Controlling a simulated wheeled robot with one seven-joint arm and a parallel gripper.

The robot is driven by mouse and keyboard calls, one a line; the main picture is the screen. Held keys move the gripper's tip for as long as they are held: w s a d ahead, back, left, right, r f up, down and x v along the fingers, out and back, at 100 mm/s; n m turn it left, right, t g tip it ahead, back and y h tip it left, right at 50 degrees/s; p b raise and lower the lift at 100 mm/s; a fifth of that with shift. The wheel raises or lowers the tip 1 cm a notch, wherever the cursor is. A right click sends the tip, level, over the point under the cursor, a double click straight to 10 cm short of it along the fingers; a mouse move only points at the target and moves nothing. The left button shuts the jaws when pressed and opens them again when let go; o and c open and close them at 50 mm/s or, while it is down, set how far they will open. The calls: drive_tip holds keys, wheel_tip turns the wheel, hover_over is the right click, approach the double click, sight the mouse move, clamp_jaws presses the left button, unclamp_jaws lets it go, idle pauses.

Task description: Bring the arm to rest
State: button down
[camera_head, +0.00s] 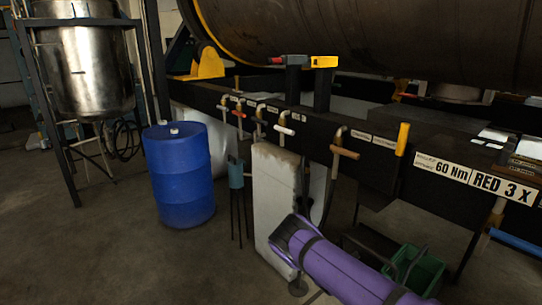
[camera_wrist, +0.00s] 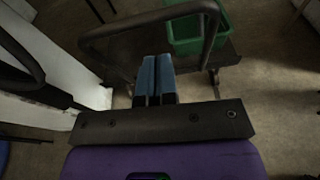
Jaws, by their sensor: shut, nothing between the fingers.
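My gripper (camera_wrist: 156,78) shows in the wrist view as two blue fingers side by side, shut with nothing between them. It points over a dark platform, short of a green crate (camera_wrist: 196,30), and a dark curved bar (camera_wrist: 130,28) passes close by the fingers. In the head view my purple arm reaches in from the lower right, in front of a pale upright panel (camera_head: 274,190). The gripper fingers cannot be made out there.
A long dark bench (camera_head: 375,155) with hanging tools and labels runs across the head view under a large metal cylinder (camera_head: 400,40). A blue drum (camera_head: 180,175) and a steel tank (camera_head: 85,70) stand left. The green crate (camera_head: 418,268) sits low right. Lower-left floor is clear.

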wheel_tip(320, 180, up, 24)
drive_tip(key=s+m+g, duration=0.1)
drive_tip(key=m+g, duration=0.5)
drive_tip(key=m, duration=0.5)
drive_tip(key=s+r+m+g+y, duration=0.1)
drive_tip(key=s+r+m+y, duration=0.3)
drive_tip(key=r, duration=0.6)
drive_tip(key=s+r+m+g+y, duration=0.1)
drive_tip(key=s+r+m+g, duration=0.1)
drive_tip(key=s+r, duration=0.6)
drive_tip(key=s+a+r+m+t+y, duration=0.1)
drive_tip(key=s+a+r+m+y, duration=0.1)
drive_tip(key=s+r, duration=0.6)
drive_tip(key=s+a+r+m+t+y, duration=0.1)
drive_tip(key=s+a+r+m+y, duration=0.15)
drive_tip(key=s+r, duration=0.55)
drive_tip(key=s+a+r+m+t+y, duration=0.1)
drive_tip(key=s+a+r, duration=0.1)
drive_tip(key=s, duration=0.6)
drive_tip(key=s+a+r+m+t+y, duration=0.1)
drive_tip(key=s+a+r+t+y, duration=0.1)
drive_tip(key=s, duration=0.6)
drive_tip(key=shift+s+a+r+m, duration=0.35)
drive_tip(key=shift+a+r, duration=0.3)
drive_tip(key=shift+r, duration=0.4)
drive_tip(key=shift+y, duration=0.25)
